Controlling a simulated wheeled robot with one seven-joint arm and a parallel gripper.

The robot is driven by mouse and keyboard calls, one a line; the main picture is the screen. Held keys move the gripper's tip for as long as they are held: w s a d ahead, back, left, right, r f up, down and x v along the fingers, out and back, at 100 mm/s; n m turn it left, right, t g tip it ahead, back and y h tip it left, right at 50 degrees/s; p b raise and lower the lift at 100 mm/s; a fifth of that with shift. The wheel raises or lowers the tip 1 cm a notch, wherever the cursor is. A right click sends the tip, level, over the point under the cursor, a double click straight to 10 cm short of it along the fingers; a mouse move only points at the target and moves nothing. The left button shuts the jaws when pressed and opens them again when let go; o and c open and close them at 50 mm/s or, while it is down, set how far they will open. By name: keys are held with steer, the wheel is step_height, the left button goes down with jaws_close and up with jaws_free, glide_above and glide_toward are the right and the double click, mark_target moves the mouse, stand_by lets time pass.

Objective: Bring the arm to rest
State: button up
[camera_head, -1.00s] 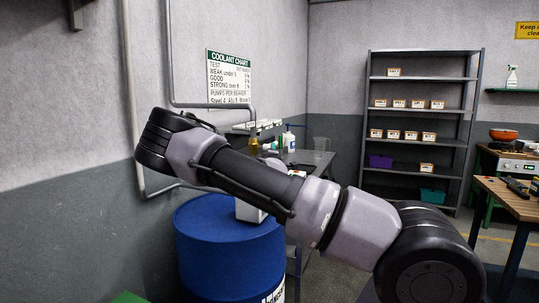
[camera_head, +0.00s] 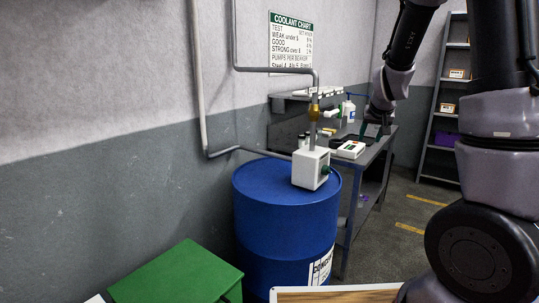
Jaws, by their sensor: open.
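My arm rises along the right side of the head view, passes out of the top edge, and comes back down near the workbench. My gripper (camera_head: 374,130) hangs at the end of the arm, pointing down, in front of the workbench (camera_head: 372,158) and to the right of the blue drum. It is small and dark here. It is open, and I see nothing held in it. The upper bend of the arm is out of view.
A blue drum (camera_head: 270,235) with a white pump box (camera_head: 311,168) and pipe stands left of the bench. A green stool (camera_head: 178,273) is at lower left, a wooden-topped surface (camera_head: 335,295) at the bottom edge. Shelving (camera_head: 432,140) stands behind. Floor right of the bench is clear.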

steer(key=s+a+r+y, duration=0.1)
steer(key=s+a+r, duration=0.1)
steer(key=s+r, duration=0.3)
steer(key=s+a+r+m+y, duration=0.1)
steer(key=s+a+r, duration=0.2)
steer(key=s, duration=1)
steer(key=s+a+r+y, duration=0.1)
steer(key=s+a+r, duration=0.1)
steer(key=s+r, duration=0.5)
steer(key=s, duration=0.2)
steer(key=shift+s+a+r, duration=0.15)
steer(key=shift+s+a, duration=0.25)
stand_by(0.9)
